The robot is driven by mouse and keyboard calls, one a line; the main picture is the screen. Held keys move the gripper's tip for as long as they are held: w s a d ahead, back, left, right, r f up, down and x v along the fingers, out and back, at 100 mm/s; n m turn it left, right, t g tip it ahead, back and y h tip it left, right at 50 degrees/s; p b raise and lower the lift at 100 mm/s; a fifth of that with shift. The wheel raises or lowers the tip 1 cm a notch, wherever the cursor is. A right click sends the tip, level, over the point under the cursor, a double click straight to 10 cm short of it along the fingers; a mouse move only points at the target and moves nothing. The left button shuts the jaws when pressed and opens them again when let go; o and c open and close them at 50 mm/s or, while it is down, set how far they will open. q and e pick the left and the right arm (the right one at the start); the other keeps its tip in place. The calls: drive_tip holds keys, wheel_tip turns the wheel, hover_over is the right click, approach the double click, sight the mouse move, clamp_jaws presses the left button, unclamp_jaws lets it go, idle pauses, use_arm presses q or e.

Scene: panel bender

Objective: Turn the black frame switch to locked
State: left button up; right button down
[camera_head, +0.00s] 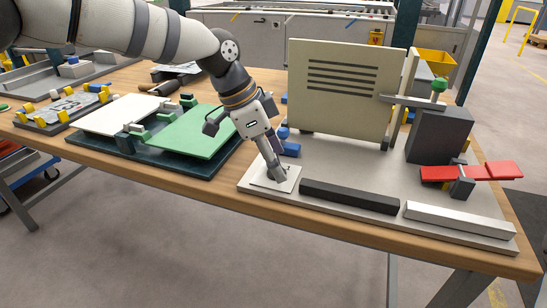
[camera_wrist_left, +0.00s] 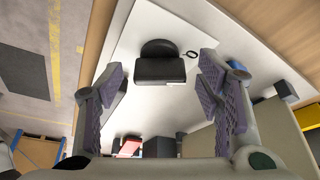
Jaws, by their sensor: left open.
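The black frame switch (camera_wrist_left: 160,68), a dark knob with a round back and a flat bar, sits on a white plate (camera_wrist_left: 195,30) in the left wrist view. A small black ring mark is beside it on the plate. In the head view the white plate (camera_head: 262,183) lies at the front left corner of the grey panel, and my gripper hides the switch. My left gripper (camera_head: 279,176) points down over this plate. It is open; its fingers (camera_wrist_left: 162,75) stand either side of the switch with gaps. My right gripper is not in view.
A black bar (camera_head: 348,196) and a silver bar (camera_head: 458,225) lie along the panel's front edge. An upright beige panel (camera_head: 340,115) stands behind. A red-handled part (camera_head: 500,170) is at the right. A green plate (camera_head: 198,133) lies left of the arm.

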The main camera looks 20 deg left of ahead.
use_arm(q)
drive_tip(key=c, duration=1.2)
drive_tip(key=shift+o, duration=0.2)
